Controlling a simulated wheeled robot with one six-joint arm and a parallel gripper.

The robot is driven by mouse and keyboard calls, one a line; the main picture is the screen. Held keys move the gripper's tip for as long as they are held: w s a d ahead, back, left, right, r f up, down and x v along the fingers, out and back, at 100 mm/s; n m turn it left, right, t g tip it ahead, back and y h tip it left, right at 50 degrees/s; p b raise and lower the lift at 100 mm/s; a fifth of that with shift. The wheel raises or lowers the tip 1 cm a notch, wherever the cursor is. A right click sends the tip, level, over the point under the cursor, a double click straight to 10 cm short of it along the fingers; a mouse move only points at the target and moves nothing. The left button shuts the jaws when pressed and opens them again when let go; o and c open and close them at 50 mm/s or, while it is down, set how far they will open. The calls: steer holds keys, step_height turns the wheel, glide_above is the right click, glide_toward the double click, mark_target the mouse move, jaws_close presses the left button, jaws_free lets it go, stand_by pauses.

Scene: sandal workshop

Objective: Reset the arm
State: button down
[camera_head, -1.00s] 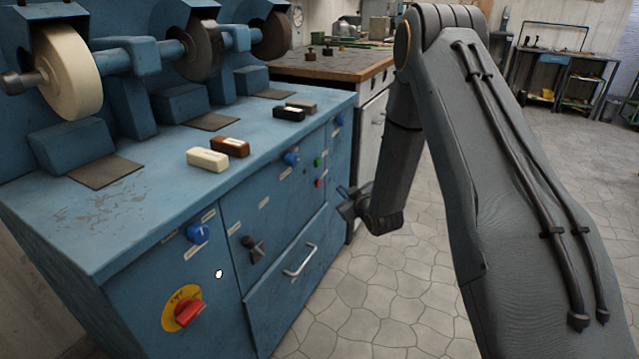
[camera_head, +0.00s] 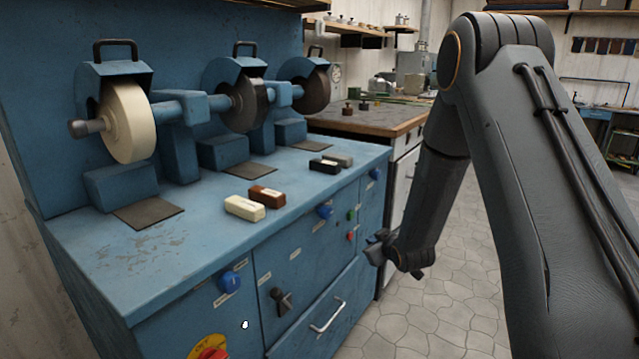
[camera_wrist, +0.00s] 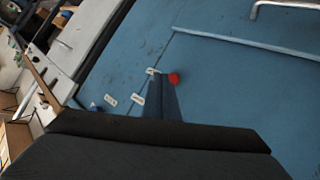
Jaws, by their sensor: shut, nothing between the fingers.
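My arm rises at the right of the head view, bent at the elbow, with its forearm hanging down. My gripper (camera_head: 377,247) is at the lower end of the forearm, in front of the right end of the blue grinding machine (camera_head: 110,245). It is small and partly hidden by the wrist. It is shut and holds nothing. In the wrist view the dark gripper body fills the bottom, and the blue machine front (camera_wrist: 225,90) with a red button (camera_wrist: 173,79) lies beyond it.
Grinding wheels (camera_head: 128,122) stand along the back of the machine. A cream block (camera_head: 244,208), a brown block (camera_head: 266,196) and dark blocks (camera_head: 325,166) lie on its top. A drawer handle (camera_head: 328,316) sticks out in front. A wooden-topped bench (camera_head: 370,122) stands behind. Stone floor (camera_head: 420,325) is clear.

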steer(key=s+a+r+m+g, duration=0.15)
steer(key=s+r+g, duration=0.3)
steer(key=s, duration=1.05)
steer(key=s+a+r+m+g+h+p, duration=0.1)
steer(key=s+a+r+g, duration=0.4)
steer(key=s, duration=1)
steer(key=s+a+r+m+g, duration=0.1)
steer(key=s+r+m+g, duration=0.35)
steer(key=s, duration=1.05)
steer(key=d+r+t+h+p, duration=0.1)
steer(key=d+r+p, duration=0.7)
steer(key=p, duration=0.6)
steer(key=shift+w+r+t, duration=0.25)
steer(key=shift+r+t, duration=0.15)
steer(key=shift+r, duration=0.15)
